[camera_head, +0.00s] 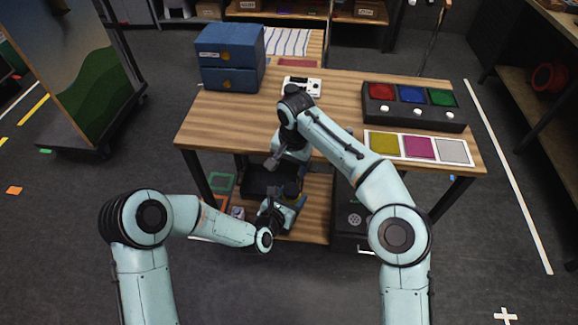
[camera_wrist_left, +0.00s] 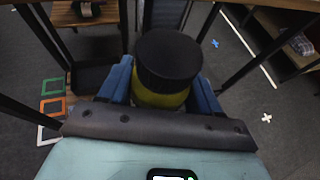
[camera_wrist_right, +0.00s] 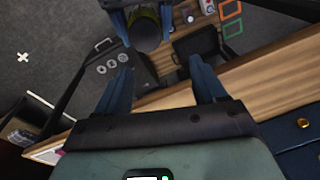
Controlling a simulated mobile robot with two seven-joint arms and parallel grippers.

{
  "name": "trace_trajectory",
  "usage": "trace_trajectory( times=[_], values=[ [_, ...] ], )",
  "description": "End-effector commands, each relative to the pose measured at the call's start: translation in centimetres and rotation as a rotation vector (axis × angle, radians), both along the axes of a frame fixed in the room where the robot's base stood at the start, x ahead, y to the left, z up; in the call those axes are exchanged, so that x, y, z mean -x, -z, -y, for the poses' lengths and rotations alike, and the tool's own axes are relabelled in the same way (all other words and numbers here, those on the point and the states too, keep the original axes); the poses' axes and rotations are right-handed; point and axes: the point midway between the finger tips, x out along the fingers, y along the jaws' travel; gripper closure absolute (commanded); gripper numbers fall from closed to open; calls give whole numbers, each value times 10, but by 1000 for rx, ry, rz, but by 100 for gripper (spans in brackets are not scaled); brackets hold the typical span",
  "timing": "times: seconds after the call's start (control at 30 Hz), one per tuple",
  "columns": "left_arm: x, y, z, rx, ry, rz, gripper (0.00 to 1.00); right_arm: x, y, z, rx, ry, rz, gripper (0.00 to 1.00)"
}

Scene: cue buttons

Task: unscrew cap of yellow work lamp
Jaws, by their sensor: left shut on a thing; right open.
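The yellow work lamp with its black cap (camera_wrist_left: 168,58) stands between the blue fingers of my left gripper (camera_wrist_left: 162,88) in the left wrist view. A yellow band of the lamp body (camera_wrist_left: 160,98) shows below the cap, which sits on top. The left gripper is shut on the body. In the head view the lamp (camera_head: 292,189) is small and partly hidden at the left gripper, below the table's front edge. My right gripper (camera_wrist_right: 160,68) is open and empty. The lamp top (camera_wrist_right: 145,32) shows beyond its fingertips, apart from them.
The wooden table (camera_head: 222,125) has a lower shelf (camera_head: 316,215) close to both grippers. A dark tray (camera_head: 262,180) is on the shelf. On the tabletop are blue drawer boxes (camera_head: 230,58), a white device (camera_head: 300,82), a red-blue-green button box (camera_head: 412,107) and a coloured panel (camera_head: 420,147).

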Motion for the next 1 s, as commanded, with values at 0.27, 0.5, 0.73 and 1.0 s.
trace_trajectory(
  times=[0.27,0.5,0.73,1.0],
  values=[
    [0,-1,0,1,0,2,100,16,-7,-2,59,120,-94,30],
    [0,-1,0,1,0,2,100,17,26,-1,62,120,-100,30],
    [0,-1,0,1,0,2,100,17,58,-2,61,119,-98,30],
    [0,-1,0,1,0,2,100,17,70,-2,60,120,-94,30]
  ],
)
